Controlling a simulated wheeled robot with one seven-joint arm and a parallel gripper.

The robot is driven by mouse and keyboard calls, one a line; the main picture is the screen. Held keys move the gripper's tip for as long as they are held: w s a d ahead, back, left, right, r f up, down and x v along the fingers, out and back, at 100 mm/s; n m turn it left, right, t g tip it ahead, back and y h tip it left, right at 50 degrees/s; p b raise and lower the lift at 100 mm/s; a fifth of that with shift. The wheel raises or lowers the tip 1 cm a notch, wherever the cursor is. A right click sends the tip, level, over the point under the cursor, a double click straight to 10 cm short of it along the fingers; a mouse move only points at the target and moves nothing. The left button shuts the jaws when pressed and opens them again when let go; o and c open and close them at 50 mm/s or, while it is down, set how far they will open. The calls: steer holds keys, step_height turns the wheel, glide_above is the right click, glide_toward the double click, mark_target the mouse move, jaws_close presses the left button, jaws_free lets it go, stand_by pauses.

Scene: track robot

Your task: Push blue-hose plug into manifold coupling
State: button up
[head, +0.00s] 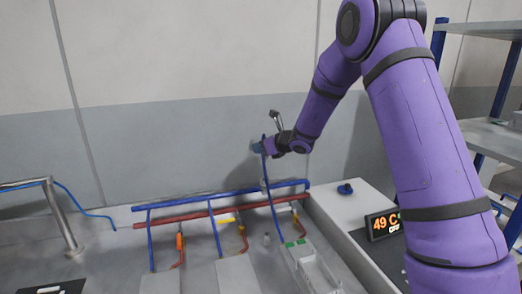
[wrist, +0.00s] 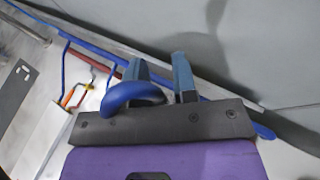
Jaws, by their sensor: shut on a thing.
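My gripper (head: 259,147) is raised above the manifold's right part in the head view, shut on the blue hose (head: 270,185). The hose hangs from the jaws past the blue manifold pipe (head: 200,200) to the tray below. In the wrist view the hose (wrist: 131,95) curves as a thick blue loop by the left finger of my gripper (wrist: 158,72). The plug itself is hidden or too small to tell. A small pale fitting (head: 264,184) stands on the manifold beside the hose; I cannot tell if it is the coupling.
A red pipe (head: 190,217) runs below the blue one, with blue and red branch lines. A blue round part (head: 345,189) lies on the white ledge. A display (head: 383,224) reads 49 C, OFF. A metal rail (head: 62,215) stands at left, shelves (head: 490,135) at right. A wall is close behind.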

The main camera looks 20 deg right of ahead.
steer(key=shift+f, duration=2.9)
steer(key=shift+f, duration=1.6)
steer(key=o, duration=1)
steer(key=v, duration=1.1)
steer(key=shift+a+f, duration=0.1)
